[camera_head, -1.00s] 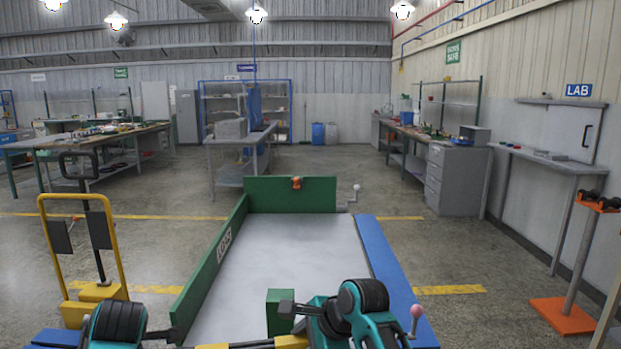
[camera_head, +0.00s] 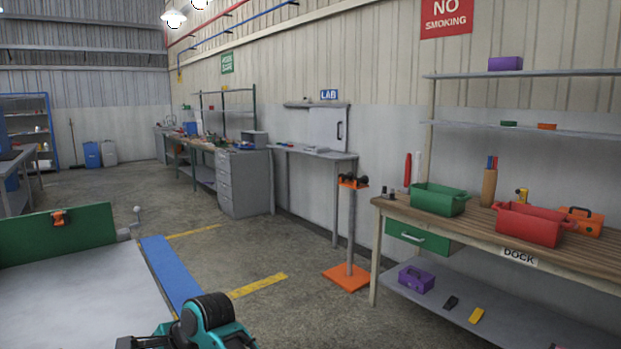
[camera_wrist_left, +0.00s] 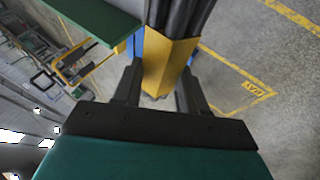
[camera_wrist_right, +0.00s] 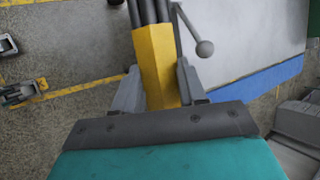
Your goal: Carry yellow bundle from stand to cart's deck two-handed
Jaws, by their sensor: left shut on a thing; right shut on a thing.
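The yellow bundle shows in the left wrist view (camera_wrist_left: 170,62) as dark hoses with a yellow sleeve between the fingers of my left gripper (camera_wrist_left: 160,78). In the right wrist view the bundle (camera_wrist_right: 154,58) has another yellow sleeve between the fingers of my right gripper (camera_wrist_right: 158,88). Both grippers are shut on it. The cart's grey deck (camera_head: 75,300) is at the lower left of the head view, with a green end board (camera_head: 85,236) and blue side strip (camera_head: 170,270). My right wrist shows at the bottom there; the left gripper and bundle are out of that view.
An orange-footed stand (camera_head: 349,235) with black pieces on top is at the centre right. A wooden bench (camera_head: 470,227) with green (camera_head: 440,200) and red (camera_head: 530,225) bins is further right. A ball-ended crank (camera_wrist_right: 204,47) shows beside the bundle. Floor is clear between cart and stand.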

